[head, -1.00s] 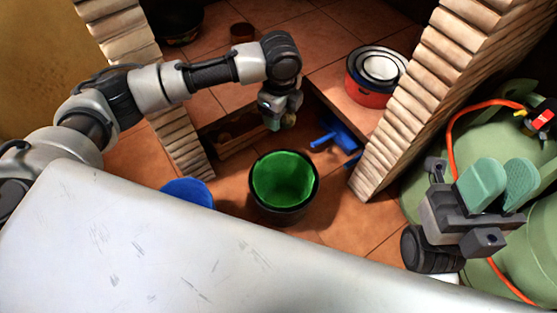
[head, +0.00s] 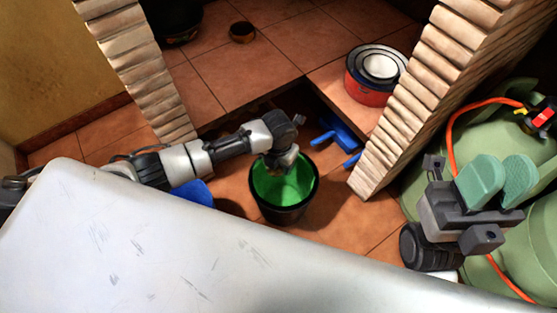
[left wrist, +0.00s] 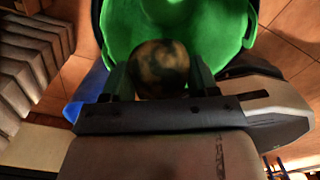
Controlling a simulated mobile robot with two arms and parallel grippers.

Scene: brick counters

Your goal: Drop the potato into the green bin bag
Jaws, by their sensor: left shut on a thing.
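The green bin bag (head: 296,187) lines a round black bin on the tiled floor and is open at the top. My left gripper (head: 284,160) is over the back left part of the bin's mouth. In the left wrist view the brown, mottled potato (left wrist: 161,69) is held between the two dark fingers of my left gripper (left wrist: 160,78), with the green bag (left wrist: 225,30) behind it. My right gripper (head: 497,181), with green finger pads, is open and empty at the right.
A blue object (head: 195,192) stands left of the bin, partly behind my arm. A blue item (head: 343,134) lies behind the bin. Brick pillars (head: 425,95) and green gas cylinders (head: 525,240) bound the right side.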

